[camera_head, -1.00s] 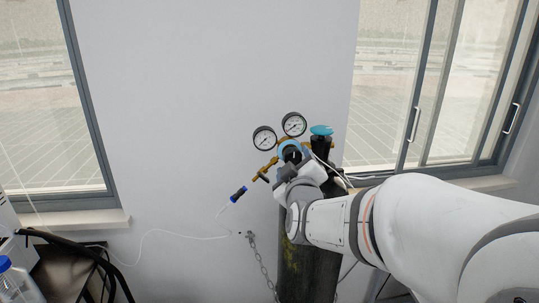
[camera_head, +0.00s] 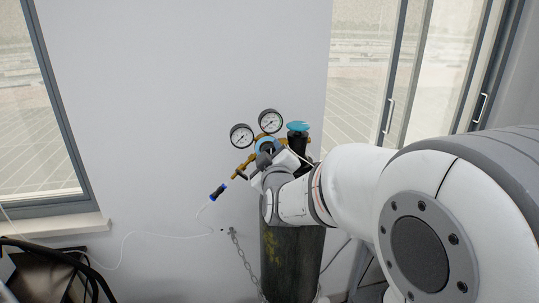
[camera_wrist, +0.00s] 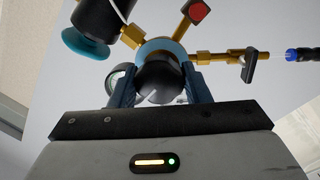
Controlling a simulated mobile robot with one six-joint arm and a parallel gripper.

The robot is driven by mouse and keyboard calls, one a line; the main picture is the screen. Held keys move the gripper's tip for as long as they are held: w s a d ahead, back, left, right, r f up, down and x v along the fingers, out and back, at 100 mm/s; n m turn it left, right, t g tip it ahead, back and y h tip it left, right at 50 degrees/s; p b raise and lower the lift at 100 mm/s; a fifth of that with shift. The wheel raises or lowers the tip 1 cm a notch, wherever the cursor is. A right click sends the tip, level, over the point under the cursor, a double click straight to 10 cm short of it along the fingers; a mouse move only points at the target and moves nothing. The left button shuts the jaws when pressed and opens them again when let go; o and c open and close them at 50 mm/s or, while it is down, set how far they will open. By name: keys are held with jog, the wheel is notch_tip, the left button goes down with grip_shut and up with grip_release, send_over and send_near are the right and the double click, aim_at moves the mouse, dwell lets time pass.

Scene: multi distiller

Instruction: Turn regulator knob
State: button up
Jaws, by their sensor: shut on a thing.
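The black regulator knob (camera_wrist: 160,84) sits in front of a light-blue ring (camera_wrist: 163,48) on the brass regulator body. My gripper (camera_wrist: 160,90) is shut on the knob, with one dark-blue finger on each side of it. In the head view my gripper (camera_head: 268,158) is at the front of the regulator and mostly hides the knob. Two round gauges, a left one (camera_head: 242,136) and an upper one (camera_head: 271,121), stand above. The regulator is mounted beside the neck of a dark gas cylinder (camera_head: 290,250).
A light-blue valve handwheel (camera_head: 298,126) tops the cylinder, just right of the regulator. A blue-and-black hose fitting (camera_head: 218,192) with a thin tube hangs at left. A chain (camera_head: 240,258) hangs beside the cylinder. Windows flank the bare wall (camera_head: 170,110).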

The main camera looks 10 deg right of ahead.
jog(key=c, duration=0.4)
jog(key=shift+o, duration=0.2)
jog(key=shift+f+b, duration=0.1)
jog(key=shift+b, duration=0.4)
